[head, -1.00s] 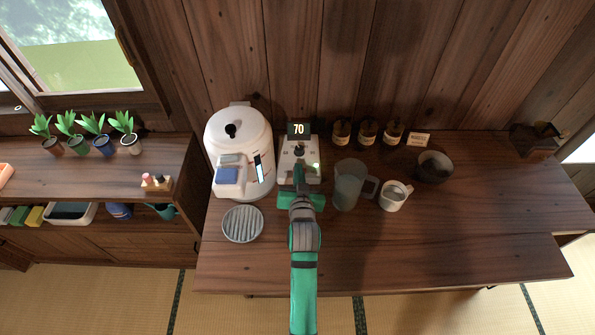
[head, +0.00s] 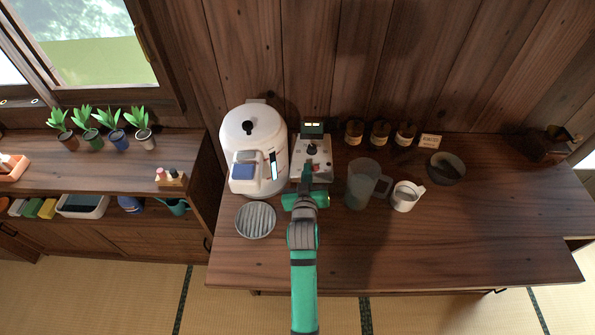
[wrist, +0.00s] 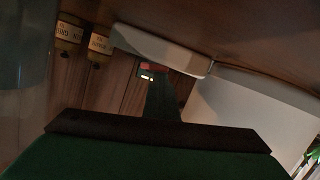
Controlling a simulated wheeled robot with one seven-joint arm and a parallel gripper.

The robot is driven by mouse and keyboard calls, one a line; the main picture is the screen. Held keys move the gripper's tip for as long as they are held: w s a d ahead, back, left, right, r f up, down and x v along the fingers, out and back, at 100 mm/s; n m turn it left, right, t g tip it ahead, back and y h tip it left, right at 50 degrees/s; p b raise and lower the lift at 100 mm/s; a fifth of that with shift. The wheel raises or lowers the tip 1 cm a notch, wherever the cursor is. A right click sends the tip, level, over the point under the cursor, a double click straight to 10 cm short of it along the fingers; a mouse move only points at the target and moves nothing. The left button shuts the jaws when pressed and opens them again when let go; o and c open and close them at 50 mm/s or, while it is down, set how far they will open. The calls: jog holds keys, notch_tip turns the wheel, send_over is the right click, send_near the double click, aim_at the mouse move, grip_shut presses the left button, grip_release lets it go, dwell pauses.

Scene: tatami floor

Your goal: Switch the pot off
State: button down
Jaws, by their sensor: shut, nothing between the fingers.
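The white rounded pot (head: 252,122) with a black knob on its lid stands at the back left of the table, with a blue and a grey pad and a lit strip on its front. Beside it on the right is a white control unit (head: 322,168) with a black knob and a small display (head: 313,129) showing two short pale bars. My green gripper (head: 307,174) is shut and empty, over the front part of this unit. Whether it touches the unit I cannot tell. The wrist view is dark; a small lit display (wrist: 147,77) shows there.
A round ribbed grey plate (head: 256,220) lies in front of the pot. A translucent pitcher (head: 360,186), a white cup (head: 405,197) and a dark bowl (head: 446,168) stand on the right. Brown bottles (head: 379,135) line the wall. The table's front right is clear.

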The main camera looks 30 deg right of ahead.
jog(key=shift+s+d+f, duration=0.1)
jog(key=shift+s+f, duration=0.15)
jog(key=shift+f, duration=0.45)
jog(key=r, duration=0.5)
jog(key=shift+w+a, duration=0.35)
jog(key=shift+a, duration=0.05)
jog(key=v, duration=1)
jog(key=shift+r, duration=0.2)
